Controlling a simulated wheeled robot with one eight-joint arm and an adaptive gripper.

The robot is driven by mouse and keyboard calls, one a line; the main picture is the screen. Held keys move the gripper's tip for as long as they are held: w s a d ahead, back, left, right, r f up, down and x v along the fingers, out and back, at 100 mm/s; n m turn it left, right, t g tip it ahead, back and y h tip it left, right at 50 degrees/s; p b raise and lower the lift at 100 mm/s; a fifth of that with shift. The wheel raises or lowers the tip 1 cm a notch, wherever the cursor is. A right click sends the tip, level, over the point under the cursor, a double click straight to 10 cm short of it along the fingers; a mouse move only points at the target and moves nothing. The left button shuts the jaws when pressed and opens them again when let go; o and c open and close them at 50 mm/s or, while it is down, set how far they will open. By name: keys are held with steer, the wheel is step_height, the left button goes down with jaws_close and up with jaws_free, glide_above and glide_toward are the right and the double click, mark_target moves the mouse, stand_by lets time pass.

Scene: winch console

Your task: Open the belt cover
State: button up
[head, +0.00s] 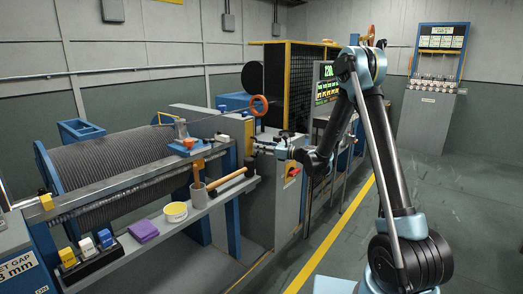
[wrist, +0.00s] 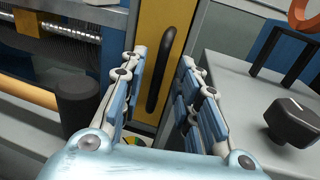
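The belt cover is a narrow yellow panel (wrist: 179,22) with a black upright bar handle (wrist: 160,70), seen in the wrist view. In the head view the yellow panel (head: 248,134) stands at the right end of the winch drum, partly behind my gripper. My gripper (wrist: 164,58) is open, with one finger to the left and one to the right of the handle in the picture. No contact with the handle shows. In the head view my gripper (head: 257,147) reaches left to the panel. The cover looks closed.
A grey console with a black knob (wrist: 291,121) is close to the right of my gripper. An orange ring handwheel (head: 259,105) stands behind it. The floor right is clear.

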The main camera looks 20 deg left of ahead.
mark_target(245, 159)
jaws_close()
steer(key=shift+s+m+t, duration=0.2)
steer(key=shift+m+t, duration=0.1)
steer(key=shift+t, duration=0.2)
steer(key=s+m+t+h, duration=0.2)
steer(key=m+t+h, duration=0.1)
steer(key=t+h, duration=0.1)
steer(key=s+a+m+t+h, duration=0.1)
steer(key=s+m+t+h, duration=0.1)
steer(key=m+t+h, duration=0.2)
steer(key=s+a+m+t+h, duration=0.1)
steer(key=s+m+t+h, duration=0.2)
steer(key=m+t, duration=0.1)
steer(key=shift+s+t+h, duration=0.1)
steer(key=shift+t+h, duration=0.2)
steer(key=shift+h, duration=0.1)
steer(key=m+h, duration=0.1)
steer(key=s+a+m+h, duration=0.1)
steer(key=h, duration=0.1)
steer(key=a+m+t+h, duration=0.1)
steer(key=m+h, duration=0.1)
steer(key=shift+s, duration=0.15)
steer(key=shift+s+a+m+h, duration=0.1)
steer(key=shift+a+m+h, duration=0.25)
steer(key=shift+h, duration=0.5)
steer(key=shift+s+a+m+h, duration=0.15)
steer(key=shift+m+h, duration=0.4)
steer(key=shift+h, duration=0.3)
